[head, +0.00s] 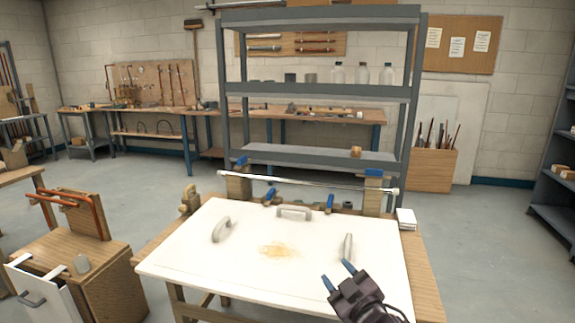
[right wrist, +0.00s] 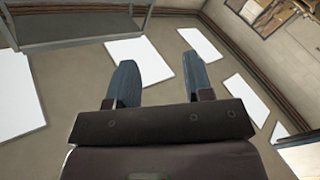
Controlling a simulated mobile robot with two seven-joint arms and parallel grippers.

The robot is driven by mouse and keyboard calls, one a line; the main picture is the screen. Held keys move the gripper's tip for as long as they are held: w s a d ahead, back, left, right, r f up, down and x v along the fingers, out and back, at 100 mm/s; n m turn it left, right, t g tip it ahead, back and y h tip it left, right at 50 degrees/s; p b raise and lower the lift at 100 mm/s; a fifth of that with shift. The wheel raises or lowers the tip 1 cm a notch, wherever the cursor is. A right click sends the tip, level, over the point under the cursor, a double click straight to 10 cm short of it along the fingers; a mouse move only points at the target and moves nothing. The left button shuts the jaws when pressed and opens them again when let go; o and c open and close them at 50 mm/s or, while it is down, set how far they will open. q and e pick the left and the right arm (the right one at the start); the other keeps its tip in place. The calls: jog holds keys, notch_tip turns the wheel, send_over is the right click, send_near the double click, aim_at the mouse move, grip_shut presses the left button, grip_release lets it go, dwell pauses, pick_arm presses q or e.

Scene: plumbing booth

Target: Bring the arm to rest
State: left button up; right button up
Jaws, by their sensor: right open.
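My right gripper (head: 338,278) is in the lower middle of the head view, above the right front part of the white-topped table (head: 190,262). Its two blue fingertips are apart and nothing is between them. In the right wrist view the gripper (right wrist: 155,80) shows both fingers spread, with only floor and pale flat patches behind them. My left gripper is not in the head view.
The white top carries several grey handles, one (head: 295,212) at its back, and a tan smear (head: 279,251). A metal pipe (head: 310,184) runs along its back edge. A wooden cabinet (head: 85,255) stands left. A grey shelf (head: 320,92) stands behind. Floor at right (head: 490,250) is clear.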

jog(key=s+d+f+m+g+h, duration=0.2)
jog(key=s+d+f, duration=0.3)
jog(key=s, duration=0.6)
jog(key=s+d+f+m+g+h+p, duration=0.1)
jog(key=s+d+f+m, duration=0.3)
jog(key=s+f, duration=0.5)
jog(key=s+d+f+m+g+h, duration=0.3)
jog(key=s+d+f, duration=0.4)
jog(key=s, duration=0.7)
jog(key=shift+f+m+h+p, duration=0.3)
jog(key=shift+f+h+p, duration=0.1)
jog(key=shift+h, duration=0.1)
jog(key=shift+s, duration=0.1)
